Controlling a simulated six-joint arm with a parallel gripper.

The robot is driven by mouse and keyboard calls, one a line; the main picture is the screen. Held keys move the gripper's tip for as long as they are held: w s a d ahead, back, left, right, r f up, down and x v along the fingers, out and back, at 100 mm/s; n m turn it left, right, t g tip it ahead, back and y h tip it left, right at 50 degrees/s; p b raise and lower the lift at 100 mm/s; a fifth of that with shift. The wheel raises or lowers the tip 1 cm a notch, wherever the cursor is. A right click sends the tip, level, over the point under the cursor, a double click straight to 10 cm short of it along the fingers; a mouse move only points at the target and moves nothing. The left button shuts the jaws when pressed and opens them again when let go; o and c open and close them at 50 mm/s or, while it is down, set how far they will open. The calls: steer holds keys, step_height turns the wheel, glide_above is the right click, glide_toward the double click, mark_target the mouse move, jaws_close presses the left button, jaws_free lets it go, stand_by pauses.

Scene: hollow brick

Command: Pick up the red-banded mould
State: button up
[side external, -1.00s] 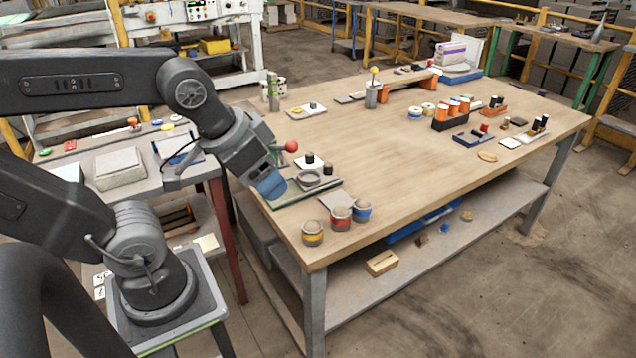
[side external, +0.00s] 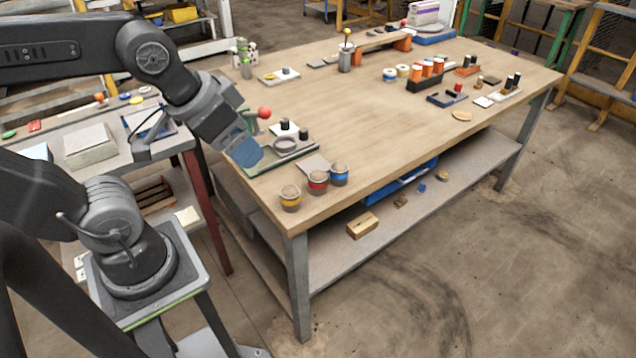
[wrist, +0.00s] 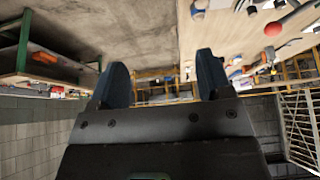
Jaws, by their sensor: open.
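The red-banded mould (side external: 317,182) is a small grey cup with a red band, upright near the table's front left corner. It stands between a yellow-banded mould (side external: 290,197) on its left and a blue-banded mould (side external: 339,174) on its right. My gripper (side external: 250,158) is up and to the left of the moulds, near the table's left edge, and apart from them. In the wrist view my gripper (wrist: 158,80) has its two blue fingers spread with nothing between them. I cannot make out the red-banded mould in the wrist view.
A green-edged board with a grey ring (side external: 285,144) lies close to my gripper. A lever with a red ball (side external: 265,112) rises behind it. A flat grey plate (side external: 312,165) lies behind the moulds. The table's middle (side external: 370,115) is clear.

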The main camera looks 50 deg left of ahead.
steer(key=shift+o, duration=0.7)
steer(key=n+g+y, duration=0.1)
steer(key=n+y, duration=0.1)
steer(key=n, duration=0.3)
glide_above(318, 176)
steer(key=s+d, duration=0.2)
steer(key=s, duration=0.3)
step_height(318, 176, down, 16)
steer(key=x, duration=1.4)
steer(key=shift+w+f, duration=0.1)
steer(key=shift+f, duration=0.05)
steer(key=shift+c, duration=0.2)
